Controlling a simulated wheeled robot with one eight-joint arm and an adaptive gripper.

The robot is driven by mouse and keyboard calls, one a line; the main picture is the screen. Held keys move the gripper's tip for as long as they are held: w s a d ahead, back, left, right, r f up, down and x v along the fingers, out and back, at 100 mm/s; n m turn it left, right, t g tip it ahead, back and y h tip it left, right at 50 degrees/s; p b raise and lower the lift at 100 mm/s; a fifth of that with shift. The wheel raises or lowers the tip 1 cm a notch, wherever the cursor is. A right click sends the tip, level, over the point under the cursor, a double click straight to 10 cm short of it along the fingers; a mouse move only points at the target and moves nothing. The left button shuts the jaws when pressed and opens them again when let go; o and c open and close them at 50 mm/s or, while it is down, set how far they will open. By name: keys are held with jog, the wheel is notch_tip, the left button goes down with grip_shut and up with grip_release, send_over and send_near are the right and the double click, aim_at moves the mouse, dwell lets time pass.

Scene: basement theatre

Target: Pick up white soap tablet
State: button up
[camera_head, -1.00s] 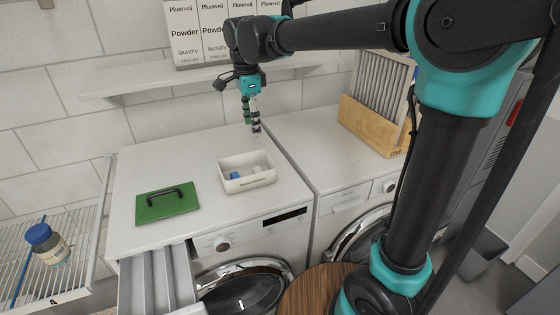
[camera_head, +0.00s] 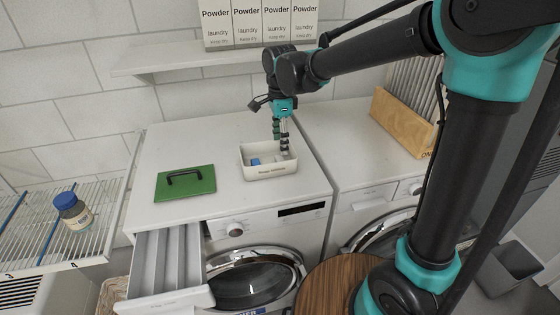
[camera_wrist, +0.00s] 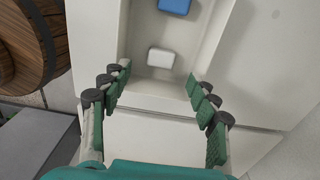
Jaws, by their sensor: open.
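The white soap tablet (camera_wrist: 160,57) lies flat on the floor of a white box in the wrist view, near one end wall and between the lines of my fingers. A blue tablet (camera_wrist: 175,5) lies in the same box, also seen in the head view (camera_head: 255,162). The white box (camera_head: 270,175) stands on the left washing machine's top. My gripper (camera_head: 280,147) points down over the box's right part, fingers spread and empty. In the wrist view my open gripper (camera_wrist: 160,95) has its fingertips on both sides of the box end.
A green lid with a black handle (camera_head: 198,186) lies left of the box. An open detergent drawer (camera_head: 172,265) juts out in front. A shelf with powder boxes (camera_head: 262,25) hangs above. A jar (camera_head: 72,211) rests on the rack at left.

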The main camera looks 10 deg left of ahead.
aim_at(280, 158)
jog(key=shift+f, duration=2.95)
jog(key=c, duration=1.1)
jog(key=shift+r, duration=0.1)
